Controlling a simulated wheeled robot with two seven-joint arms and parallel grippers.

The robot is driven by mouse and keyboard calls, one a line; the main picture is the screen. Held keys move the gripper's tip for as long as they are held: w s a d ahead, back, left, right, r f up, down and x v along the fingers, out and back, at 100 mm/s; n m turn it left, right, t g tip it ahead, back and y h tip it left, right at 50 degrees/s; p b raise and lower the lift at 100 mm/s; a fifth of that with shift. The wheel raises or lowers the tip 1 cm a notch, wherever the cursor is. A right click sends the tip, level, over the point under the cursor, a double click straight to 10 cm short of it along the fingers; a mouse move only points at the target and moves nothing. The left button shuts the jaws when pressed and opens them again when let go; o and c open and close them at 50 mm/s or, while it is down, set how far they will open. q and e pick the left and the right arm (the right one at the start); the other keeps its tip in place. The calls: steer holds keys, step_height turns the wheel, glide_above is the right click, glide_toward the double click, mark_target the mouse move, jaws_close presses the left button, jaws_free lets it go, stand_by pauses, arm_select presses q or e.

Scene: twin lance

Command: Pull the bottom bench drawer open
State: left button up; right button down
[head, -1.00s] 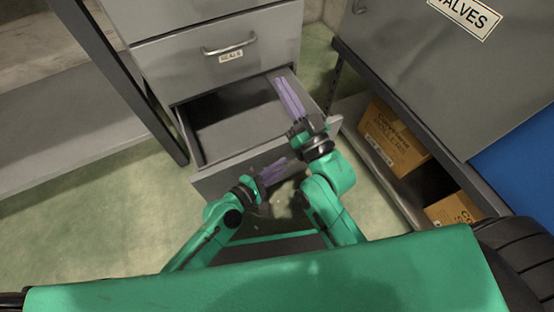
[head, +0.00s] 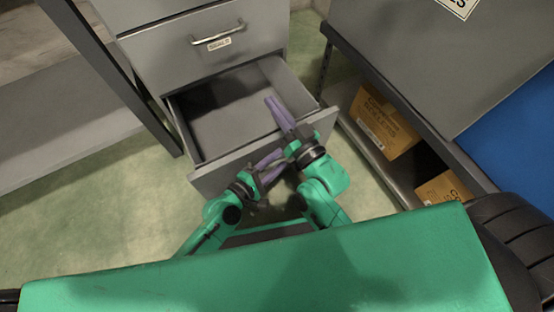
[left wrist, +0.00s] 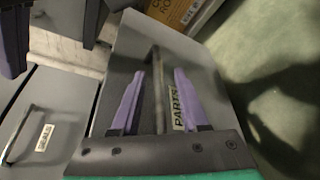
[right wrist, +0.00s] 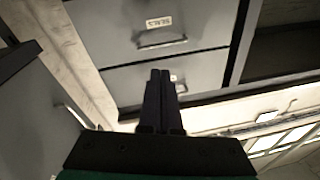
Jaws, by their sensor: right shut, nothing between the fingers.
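The bottom bench drawer (head: 315,124) stands pulled out from the grey cabinet in the head view, its empty-looking interior (head: 225,112) showing. In the left wrist view its front carries a PARTS label (left wrist: 177,106) and a bar handle (left wrist: 157,88). My left gripper (head: 272,168) is at the drawer front; in the left wrist view its purple fingers stand apart on either side of the handle, with gaps visible. My right gripper (head: 275,110) is shut and empty, over the drawer's front edge; its fingers are together in the right wrist view (right wrist: 160,85).
A closed drawer with a SEALS label (right wrist: 158,22) and handle (head: 218,34) is above the open one. A dark post (head: 115,75) and a shelf stand at the left. Cardboard boxes (head: 385,122) sit on a low shelf at the right.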

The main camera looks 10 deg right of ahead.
arm_select(q)
steer(key=shift+r, duration=0.1)
stand_by(0.3)
arm_select(e)
steer(key=shift+s+f+g, duration=0.15)
steer(key=shift+f, duration=0.4)
steer(key=shift+s+f+g, duration=0.15)
steer(key=shift+f, duration=0.35)
arm_select(q)
steer(key=b+v, duration=0.1)
steer(key=v, duration=1.3)
steer(key=shift+s+a, duration=0.2)
arm_select(e)
step_height(320, 180, up, 18)
steer(key=w+d+n+t+y, duration=0.1)
steer(key=w+t, duration=0.1)
steer(key=t, duration=0.3)
steer(key=shift+w+d+f+t+y, duration=0.2)
steer(key=shift+d+t+y, duration=0.1)
steer(key=shift+d, duration=0.05)
